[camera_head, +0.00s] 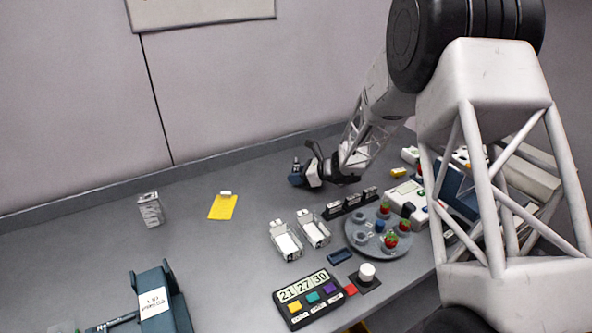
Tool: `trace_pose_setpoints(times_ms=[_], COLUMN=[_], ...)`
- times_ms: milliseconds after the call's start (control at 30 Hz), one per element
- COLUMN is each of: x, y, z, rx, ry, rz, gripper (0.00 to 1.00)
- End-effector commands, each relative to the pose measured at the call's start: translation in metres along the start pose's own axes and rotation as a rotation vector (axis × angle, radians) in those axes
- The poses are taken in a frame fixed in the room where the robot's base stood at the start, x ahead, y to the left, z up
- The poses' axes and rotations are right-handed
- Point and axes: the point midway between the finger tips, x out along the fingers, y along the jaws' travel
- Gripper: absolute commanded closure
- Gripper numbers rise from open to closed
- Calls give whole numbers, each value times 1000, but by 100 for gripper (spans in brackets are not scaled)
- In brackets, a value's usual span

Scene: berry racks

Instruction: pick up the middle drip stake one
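A low black strip (346,208) on the bench carries three small upright pieces in a row, black with pale faces. The middle piece (352,200) stands between the other two. They may be the drip stakes, but they are too small to be sure. My gripper (300,178) is at the end of my lattice arm, low over the bench, behind and left of the strip and apart from it. Its end looks dark blue and black. Its fingers are too small to tell open from shut, and I cannot tell whether it holds anything.
A round grey tray (362,246) with red berries stands right of two white clear-sided boxes (287,241) (313,229). A black number panel (308,298) lies in front. A yellow card (223,207) lies left. My arm hides much of the right side.

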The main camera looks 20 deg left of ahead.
Motion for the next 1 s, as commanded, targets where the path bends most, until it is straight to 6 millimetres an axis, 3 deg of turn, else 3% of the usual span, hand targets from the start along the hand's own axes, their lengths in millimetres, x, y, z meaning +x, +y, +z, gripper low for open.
trace_pose_setpoints(times_ms=[33, 200, 633, 1000], x=[0, 0, -4, -23], y=[0, 0, 0, -1], z=[0, 0, 9, 56], rx=[0, 0, -1, -3], ry=[0, 0, -1, -2], rz=[0, 0, -1, -2], gripper=[74, 95, 95, 95])
